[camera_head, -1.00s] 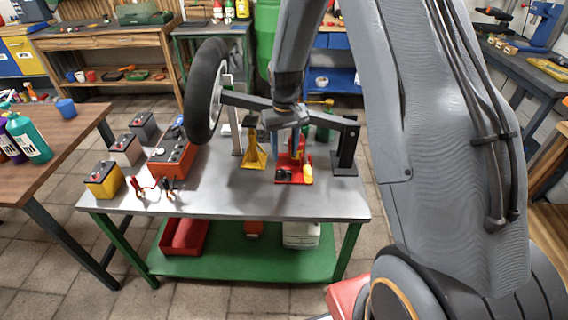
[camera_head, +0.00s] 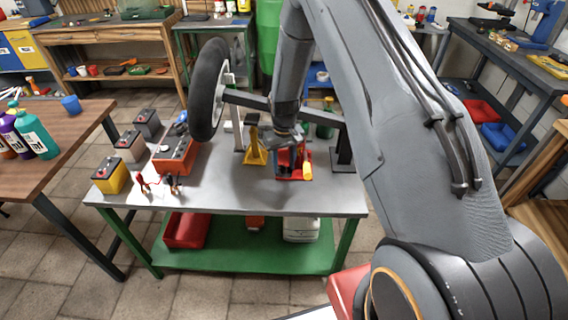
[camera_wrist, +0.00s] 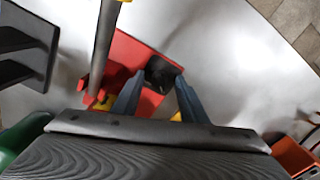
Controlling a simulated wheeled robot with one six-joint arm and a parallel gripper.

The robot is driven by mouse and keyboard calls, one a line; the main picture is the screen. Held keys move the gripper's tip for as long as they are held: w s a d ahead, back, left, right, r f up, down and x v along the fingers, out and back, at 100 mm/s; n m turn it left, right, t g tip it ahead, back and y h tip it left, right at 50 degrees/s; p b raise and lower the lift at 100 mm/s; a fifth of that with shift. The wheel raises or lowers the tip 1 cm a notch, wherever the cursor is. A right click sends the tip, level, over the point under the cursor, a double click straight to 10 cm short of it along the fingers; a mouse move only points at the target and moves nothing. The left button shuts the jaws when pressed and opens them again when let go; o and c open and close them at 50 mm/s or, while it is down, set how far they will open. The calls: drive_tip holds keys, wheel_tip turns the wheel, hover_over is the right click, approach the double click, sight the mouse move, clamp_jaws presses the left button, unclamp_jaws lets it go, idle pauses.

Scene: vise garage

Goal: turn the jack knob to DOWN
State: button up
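The red jack (camera_head: 293,156) sits on the grey metal table under the axle bar, with a yellow part (camera_head: 307,171) at its right side. In the wrist view its red base (camera_wrist: 128,55) shows with a dark upright bar. The black knob (camera_wrist: 159,70) sits at the corner of this base. My gripper (camera_wrist: 159,78) points down over it, fingers apart, one fingertip on each side of the knob's near part. I cannot tell whether they touch it. The knob's DOWN marking is not readable. In the head view my wrist hides much of the jack.
The wheel (camera_head: 207,90) and axle bar (camera_head: 252,101) stand close to my arm. A yellow jack stand (camera_head: 255,152) is left of the jack and a black post (camera_head: 345,148) right. An orange-red box (camera_head: 175,158) and batteries sit at left.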

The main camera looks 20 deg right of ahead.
drive_tip(key=shift+f, duration=0.1)
clamp_jaws()
